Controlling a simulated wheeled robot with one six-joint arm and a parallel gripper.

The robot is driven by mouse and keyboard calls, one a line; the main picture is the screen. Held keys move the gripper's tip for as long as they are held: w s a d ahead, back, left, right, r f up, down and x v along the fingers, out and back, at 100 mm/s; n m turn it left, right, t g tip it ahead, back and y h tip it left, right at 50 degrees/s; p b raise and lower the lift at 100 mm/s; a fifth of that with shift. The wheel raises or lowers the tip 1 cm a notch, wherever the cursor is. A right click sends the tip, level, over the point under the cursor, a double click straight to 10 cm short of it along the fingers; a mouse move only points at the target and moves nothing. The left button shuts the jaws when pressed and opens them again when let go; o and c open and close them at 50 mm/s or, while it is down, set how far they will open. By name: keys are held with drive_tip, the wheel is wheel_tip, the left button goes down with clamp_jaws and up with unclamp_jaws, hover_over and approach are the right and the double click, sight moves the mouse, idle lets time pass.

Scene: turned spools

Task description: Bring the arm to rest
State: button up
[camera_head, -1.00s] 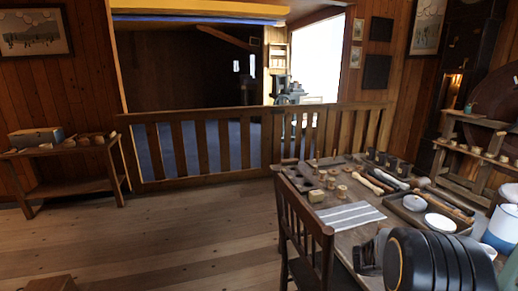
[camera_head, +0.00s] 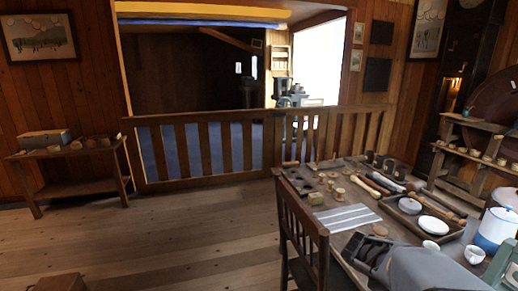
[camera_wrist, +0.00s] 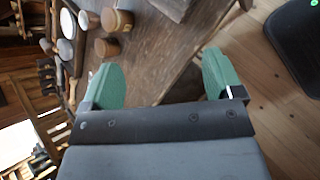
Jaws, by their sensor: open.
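My gripper (camera_head: 362,247) is at the near right side of the worktable (camera_head: 368,214), beyond the grey end of my arm, in the head view. In the wrist view its two green fingers stand wide apart, and nothing is between the fingertips (camera_wrist: 162,76). The table edge and the wooden floor (camera_wrist: 275,110) show beyond them. I cannot tell the exact height of the gripper over the table.
The table bears a striped cloth (camera_head: 346,217), several small turned pieces, tools, and a tray (camera_head: 449,233) with white dishes. A white cup (camera_head: 474,254) and a blue-white pot (camera_head: 494,231) stand at the right. A chair (camera_head: 302,232) stands at the left edge. Open floor (camera_head: 190,235) lies left.

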drive_tip(key=s+a+r+m+t+y+p, duration=0.1)
drive_tip(key=s+a+r+m+y, duration=0.1)
drive_tip(key=a, duration=0.4)
drive_tip(key=s+a+r+m+t+y+p, duration=0.1)
drive_tip(key=s+a+r+m+y+p, duration=0.1)
drive_tip(key=a, duration=0.4)
drive_tip(key=s+a+r+m+t+y+p, duration=0.1)
drive_tip(key=s+a+r+m+y+p, duration=0.1)
drive_tip(key=s+a+r+m+y, duration=0.1)
drive_tip(key=a+r+m+y, duration=0.1)
drive_tip(key=a+m, duration=0.1)
drive_tip(key=a, duration=0.1)
drive_tip(key=shift+s+a+r+m+y, duration=0.15)
drive_tip(key=shift+s+r+m+y, duration=0.15)
drive_tip(key=shift+s+r, duration=0.1)
drive_tip(key=shift+s+a+y, duration=0.15)
drive_tip(key=shift+a+y, duration=0.15)
drive_tip(key=shift+a, duration=0.1)
drive_tip(key=shift+c, duration=0.2)
